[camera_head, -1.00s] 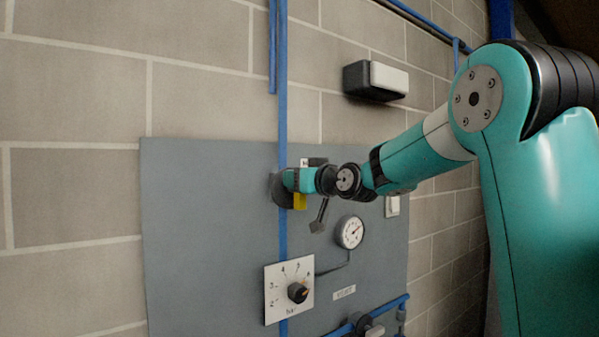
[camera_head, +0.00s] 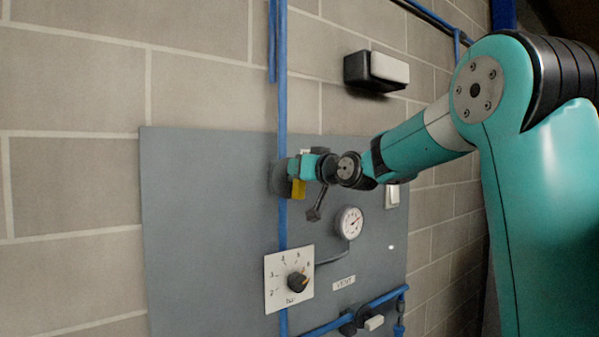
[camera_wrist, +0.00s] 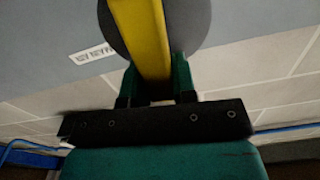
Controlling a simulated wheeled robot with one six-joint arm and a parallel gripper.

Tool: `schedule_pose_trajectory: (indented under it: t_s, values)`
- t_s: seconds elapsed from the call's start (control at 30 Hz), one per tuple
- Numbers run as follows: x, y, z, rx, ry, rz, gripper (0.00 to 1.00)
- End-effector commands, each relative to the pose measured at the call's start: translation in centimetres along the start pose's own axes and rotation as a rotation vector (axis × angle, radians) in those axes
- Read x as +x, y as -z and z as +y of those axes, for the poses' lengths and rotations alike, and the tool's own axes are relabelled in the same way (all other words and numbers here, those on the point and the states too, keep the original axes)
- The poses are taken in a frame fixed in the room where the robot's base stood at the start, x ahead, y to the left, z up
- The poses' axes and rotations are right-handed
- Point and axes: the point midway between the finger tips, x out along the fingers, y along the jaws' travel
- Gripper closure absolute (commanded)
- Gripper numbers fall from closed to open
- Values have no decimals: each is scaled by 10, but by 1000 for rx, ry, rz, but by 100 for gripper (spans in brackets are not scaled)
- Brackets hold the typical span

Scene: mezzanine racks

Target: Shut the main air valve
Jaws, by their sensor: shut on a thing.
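The yellow valve lever (camera_wrist: 143,35) runs up through the wrist view, in front of a dark round disc (camera_wrist: 189,22). My gripper (camera_wrist: 154,78) is shut on the lever, with one finger on each side of it. In the head view my gripper (camera_head: 296,169) is at the dark valve body (camera_head: 277,180) on the vertical blue pipe (camera_head: 283,228). A short yellow piece of the lever (camera_head: 299,188) shows below my gripper, which hides the rest. I cannot tell the lever's exact angle.
The grey panel (camera_head: 200,230) carries a round gauge (camera_head: 349,223), a pressure dial plate (camera_head: 275,298) with a black knob and a lower blue pipe (camera_head: 385,298). A black-and-white box (camera_head: 376,72) is on the block wall above. A small bright spot (camera_head: 391,247) shows on the panel.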

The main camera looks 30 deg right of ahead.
Motion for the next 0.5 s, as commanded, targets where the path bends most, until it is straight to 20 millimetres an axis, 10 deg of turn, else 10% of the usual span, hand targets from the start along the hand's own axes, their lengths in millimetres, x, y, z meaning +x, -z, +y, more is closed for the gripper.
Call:
schedule_pose_trajectory:
  t_s: [0.5]
  values:
    - [0,-5,13,461,-1,2,98]
